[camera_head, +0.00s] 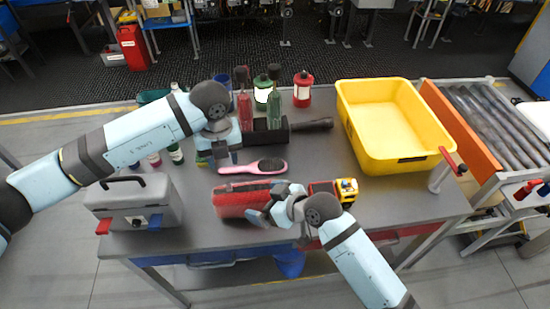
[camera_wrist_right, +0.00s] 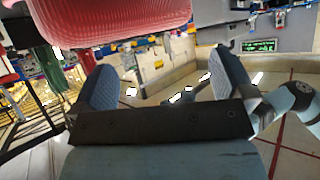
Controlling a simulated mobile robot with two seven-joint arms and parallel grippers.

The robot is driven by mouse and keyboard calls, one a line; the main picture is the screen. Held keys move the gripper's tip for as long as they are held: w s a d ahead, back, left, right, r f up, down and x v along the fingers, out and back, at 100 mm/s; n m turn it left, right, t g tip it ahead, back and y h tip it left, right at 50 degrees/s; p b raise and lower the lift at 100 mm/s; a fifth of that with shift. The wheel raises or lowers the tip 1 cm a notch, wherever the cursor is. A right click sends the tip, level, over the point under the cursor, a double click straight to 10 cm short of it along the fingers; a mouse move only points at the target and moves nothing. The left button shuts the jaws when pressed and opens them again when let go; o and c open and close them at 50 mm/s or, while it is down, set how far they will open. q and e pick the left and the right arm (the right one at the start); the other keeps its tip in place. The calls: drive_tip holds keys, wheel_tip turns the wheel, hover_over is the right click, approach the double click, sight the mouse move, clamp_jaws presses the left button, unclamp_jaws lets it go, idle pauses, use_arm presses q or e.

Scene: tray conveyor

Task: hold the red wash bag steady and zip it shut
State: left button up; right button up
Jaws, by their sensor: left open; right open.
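The red wash bag (camera_head: 236,200) lies on the grey table near its front edge, left of my right gripper. Its ribbed red side also fills the top left of the right wrist view (camera_wrist_right: 110,22). My right gripper (camera_head: 262,214) is at the bag's right front end. In the right wrist view its two fingers (camera_wrist_right: 165,78) are wide apart with nothing between them. Whether it touches the bag is unclear. My left gripper (camera_head: 212,158) is open above the table behind the bag, apart from it. The zip and its pull are too small to make out.
A pink hairbrush (camera_head: 254,168) lies just behind the bag. A grey case (camera_head: 132,202) stands left, a red and yellow toy truck (camera_head: 346,189) right. Bottles, a black holder (camera_head: 262,134) and a flashlight (camera_head: 312,125) stand behind. A yellow bin (camera_head: 392,122) is at the back right.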

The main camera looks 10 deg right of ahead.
drive_tip(key=w+a+r+n+g+h, duration=0.1)
drive_tip(key=w+a+r+n+g, duration=0.1)
drive_tip(key=a+n+g, duration=0.2)
drive_tip(key=w+d+r+n+g+h, duration=0.3)
drive_tip(key=w+d+r+n+h, duration=0.2)
drive_tip(key=d+h, duration=0.25)
drive_tip(key=shift+h, duration=0.35)
drive_tip(key=f, duration=1.4)
drive_tip(key=shift+w+a, duration=0.2)
drive_tip(key=shift+c, duration=0.5)
drive_tip(key=shift+o, duration=0.2)
drive_tip(key=c, duration=1)
